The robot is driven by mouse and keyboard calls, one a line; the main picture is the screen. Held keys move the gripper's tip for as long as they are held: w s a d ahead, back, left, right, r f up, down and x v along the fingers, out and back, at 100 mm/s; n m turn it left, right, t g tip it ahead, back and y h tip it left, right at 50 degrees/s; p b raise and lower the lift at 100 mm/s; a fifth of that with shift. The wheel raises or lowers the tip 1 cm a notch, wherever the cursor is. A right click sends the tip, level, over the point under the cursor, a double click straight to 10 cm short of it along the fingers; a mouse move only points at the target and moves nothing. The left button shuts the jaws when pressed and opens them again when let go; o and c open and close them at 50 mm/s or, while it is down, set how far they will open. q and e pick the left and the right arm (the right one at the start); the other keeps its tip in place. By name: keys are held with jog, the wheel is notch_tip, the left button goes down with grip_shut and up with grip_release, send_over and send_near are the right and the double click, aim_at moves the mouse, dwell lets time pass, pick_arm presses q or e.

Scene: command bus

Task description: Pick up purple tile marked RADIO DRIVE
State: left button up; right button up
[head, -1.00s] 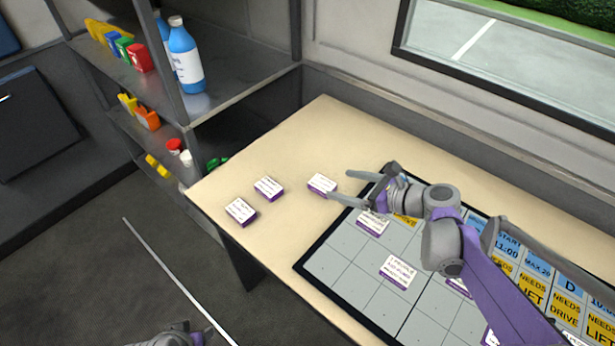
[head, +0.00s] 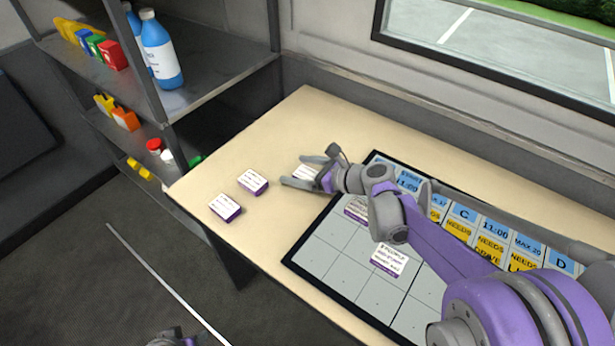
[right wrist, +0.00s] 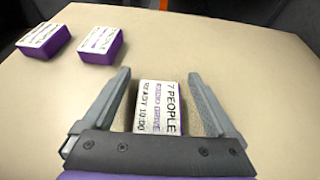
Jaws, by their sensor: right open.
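A white-topped purple tile (head: 303,172) lies on the beige table, partly hidden by my right gripper. In the right wrist view this tile (right wrist: 158,105) lies between the fingers; its top reads "7 PEOPLE", with a purple middle line that looks like "RADIO DRIVE" and a "READY" line below. My right gripper (head: 293,171) is open around it, with a gap on each side in the wrist view (right wrist: 160,74). Two similar tiles (head: 253,181) (head: 225,208) lie to the left; their print is too small to read.
A grey gridded board (head: 318,262) with blue and yellow labels and more tiles (head: 389,261) lies to the right. A shelf (head: 200,95) with blue bottles (head: 161,52) stands at the left. The table's back left corner is bare.

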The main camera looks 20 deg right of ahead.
jog(key=c, duration=1.5)
jog(key=shift+o, duration=0.2)
jog(key=shift+r, duration=0.1)
